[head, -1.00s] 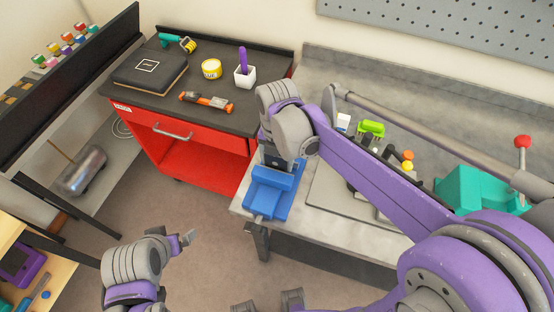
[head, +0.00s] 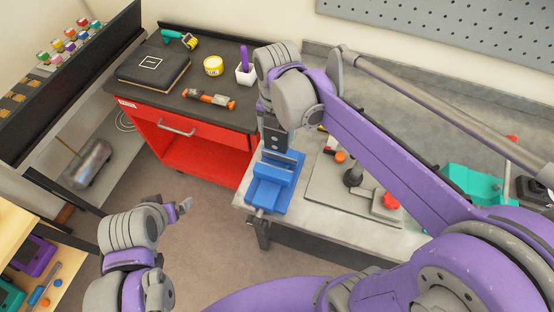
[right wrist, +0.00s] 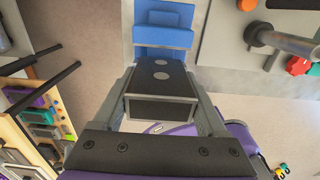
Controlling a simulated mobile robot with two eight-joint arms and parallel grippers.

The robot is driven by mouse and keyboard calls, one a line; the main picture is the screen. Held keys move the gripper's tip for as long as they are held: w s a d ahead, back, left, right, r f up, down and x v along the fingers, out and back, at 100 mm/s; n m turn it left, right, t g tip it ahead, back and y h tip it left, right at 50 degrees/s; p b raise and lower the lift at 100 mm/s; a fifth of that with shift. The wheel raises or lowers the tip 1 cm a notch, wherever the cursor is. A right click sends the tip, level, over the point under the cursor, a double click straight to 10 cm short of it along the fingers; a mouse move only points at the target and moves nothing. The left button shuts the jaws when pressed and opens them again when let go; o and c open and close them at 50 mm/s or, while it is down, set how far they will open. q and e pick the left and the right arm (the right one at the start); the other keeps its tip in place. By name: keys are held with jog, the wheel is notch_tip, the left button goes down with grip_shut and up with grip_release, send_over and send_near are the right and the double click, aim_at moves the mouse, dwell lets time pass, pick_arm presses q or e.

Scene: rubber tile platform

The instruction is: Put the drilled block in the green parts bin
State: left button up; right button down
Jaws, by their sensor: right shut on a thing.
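The drilled block (right wrist: 161,76) is a dark block with two round pale holes in its face. My right gripper (right wrist: 160,98) is shut on it, one finger along each side, in the right wrist view. In the head view the right gripper (head: 274,128) points down over the blue vise (head: 268,190) at the bench's near left corner. The block is at or just above the vise jaws; I cannot tell whether it touches them. A teal-green item (head: 468,184), possibly the green parts bin, shows partly behind my right arm. My left gripper (head: 184,206) is over the floor, its jaws unclear.
A grey plate with a post and a red knob (head: 390,201) lies on the bench right of the vise. A red cart (head: 200,155) stands to the left, with a black case (head: 152,68), a yellow tin (head: 213,65) and a white pen cup (head: 245,76) on top.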

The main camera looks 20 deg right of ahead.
aim_at(277, 157)
pick_arm(q)
jog(key=shift+s+f, duration=0.1)
jog(key=shift+s, duration=0.2)
pick_arm(e)
jog(key=shift+s+f, duration=0.1)
jog(key=shift+s, duration=0.15)
jog(key=shift+f, duration=0.15)
jog(key=f+b, duration=0.2)
jog(key=f, duration=0.2)
jog(key=f+b, duration=0.2)
jog(key=f, duration=0.2)
jog(key=shift+s+f, duration=0.2)
jog(key=shift+f, duration=0.1)
jog(key=shift+w+f+b, duration=0.1)
jog(key=shift+f+b, duration=0.3)
jog(key=shift+f, duration=0.05)
pick_arm(q)
jog(key=s+f, duration=0.3)
jog(key=f, duration=0.4)
jog(key=shift+s+g, duration=0.2)
jog(key=shift+g, duration=0.1)
pick_arm(e)
jog(key=shift+w, duration=0.1)
jog(key=shift+w+r, duration=0.1)
grip_release()
